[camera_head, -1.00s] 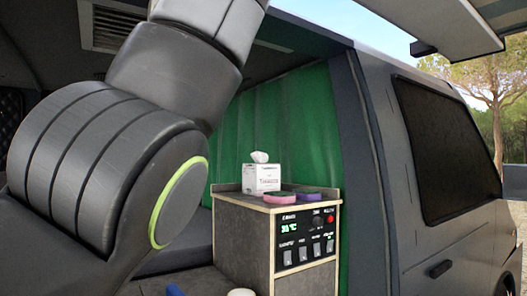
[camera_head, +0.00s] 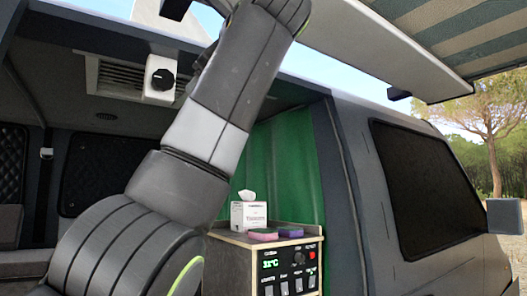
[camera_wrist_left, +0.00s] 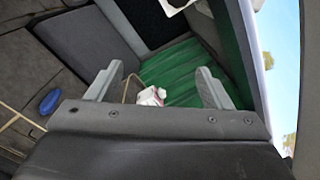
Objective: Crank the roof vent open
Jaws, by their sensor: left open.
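The roof vent (camera_head: 118,78) is a louvred panel in the ceiling at the upper left of the head view. A black round crank knob (camera_head: 161,79) sits on a white housing (camera_head: 158,95) at its right end. My left arm rises across the head view to the right of the knob; its fingertips are not clearly seen there. In the left wrist view my left gripper (camera_wrist_left: 158,88) has its fingers wide apart with nothing gripped; the tissue box behind shows between them. A white and dark piece at that view's top edge is cut off, so I cannot tell what it is.
A tissue box (camera_head: 249,213), a pink sponge (camera_head: 262,234) and a purple sponge (camera_head: 290,231) stand on the cabinet (camera_head: 235,265) with a control panel. A green curtain (camera_head: 290,160) hangs behind. The roof edge and awning (camera_head: 460,40) are overhead.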

